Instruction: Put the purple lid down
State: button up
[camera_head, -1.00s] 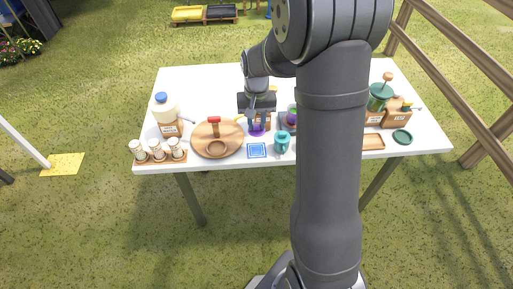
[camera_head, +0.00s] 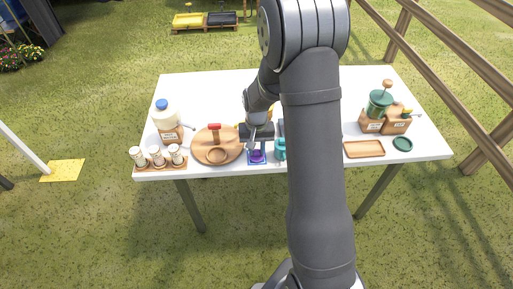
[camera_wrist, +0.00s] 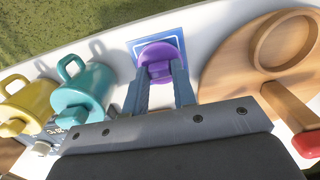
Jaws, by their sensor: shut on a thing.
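The purple lid (camera_wrist: 161,62) is round with a knob that sits between my fingers in the wrist view. My gripper (camera_wrist: 160,76) is shut on the knob. The lid is over a blue square mat with a white border (camera_wrist: 137,95), which lies on the white table. I cannot tell whether the lid touches the mat. In the head view the lid (camera_head: 257,156) shows over the blue mat (camera_head: 250,162), below my gripper (camera_head: 257,144).
A teal mug (camera_wrist: 84,90) stands left of the mat, with a yellow mug (camera_wrist: 32,100) beyond it. A round wooden board (camera_wrist: 225,75) lies close on the right, bearing a wooden ring (camera_wrist: 262,50) and a red-ended handle. The white table (camera_head: 215,95) is clear at the back.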

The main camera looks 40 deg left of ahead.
aim_at(256, 151)
jog(key=o, duration=1)
jog(key=shift+f, duration=0.1)
jog(key=shift+c, duration=0.2)
notch_tip(256, 151, up, 12)
jog(key=shift+w+a+r, duration=0.2)
jog(key=shift+w, duration=0.05)
jog(key=shift+f, duration=0.1)
jog(key=f, duration=1.2)
jog(key=shift+s+d+f, duration=0.1)
jog(key=shift+s+d, duration=0.1)
jog(key=shift+s, duration=0.05)
notch_tip(256, 151, up, 2)
jog(key=shift+r, duration=0.65)
jog(key=shift+f, duration=0.1)
